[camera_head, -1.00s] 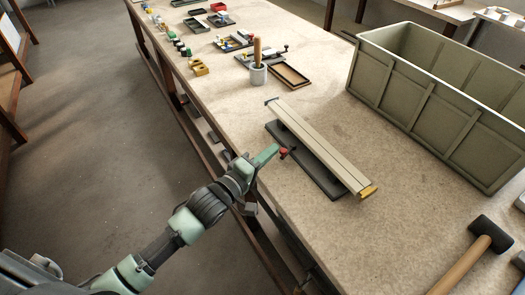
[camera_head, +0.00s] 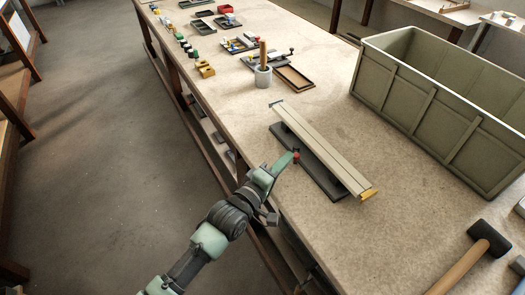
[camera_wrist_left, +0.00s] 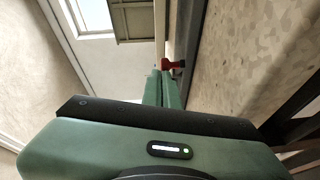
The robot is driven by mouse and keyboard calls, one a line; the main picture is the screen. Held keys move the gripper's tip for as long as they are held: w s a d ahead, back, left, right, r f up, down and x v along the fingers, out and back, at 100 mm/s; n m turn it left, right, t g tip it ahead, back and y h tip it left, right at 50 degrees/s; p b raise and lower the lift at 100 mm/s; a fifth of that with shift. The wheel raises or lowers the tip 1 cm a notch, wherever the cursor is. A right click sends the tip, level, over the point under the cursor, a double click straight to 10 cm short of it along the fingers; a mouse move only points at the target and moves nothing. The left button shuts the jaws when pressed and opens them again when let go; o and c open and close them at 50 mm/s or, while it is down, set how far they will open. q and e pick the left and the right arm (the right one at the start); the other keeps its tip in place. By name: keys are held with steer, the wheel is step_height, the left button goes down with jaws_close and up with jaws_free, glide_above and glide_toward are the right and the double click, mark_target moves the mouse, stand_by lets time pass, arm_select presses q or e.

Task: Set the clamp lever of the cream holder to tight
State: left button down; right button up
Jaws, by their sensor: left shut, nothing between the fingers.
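The cream holder, a long cream profile (camera_head: 325,150) on a dark base (camera_head: 308,163), lies on the bench with a yellow end piece (camera_head: 368,194) at its near end. The clamp lever has a red knob (camera_head: 296,156) on the holder's left side, and the knob also shows in the left wrist view (camera_wrist_left: 172,64). My left gripper (camera_head: 289,158) is shut and empty, its green fingertips right by the red knob. In the left wrist view the fingertips (camera_wrist_left: 160,76) end beside the knob; I cannot tell whether they touch it. My right gripper is not in view.
A large olive crate (camera_head: 440,110) stands to the right. A grey cup with a wooden-handled tool (camera_head: 263,76) and a brown tray (camera_head: 295,78) lie beyond the holder. A mallet (camera_head: 470,262) lies at the near right. The bench (camera_head: 330,235) in front of the holder is clear.

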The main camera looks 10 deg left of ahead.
arm_select(q)
steer(key=shift+s+d, duration=0.15)
steer(key=shift+d, duration=0.4)
steer(key=shift+p, duration=0.35)
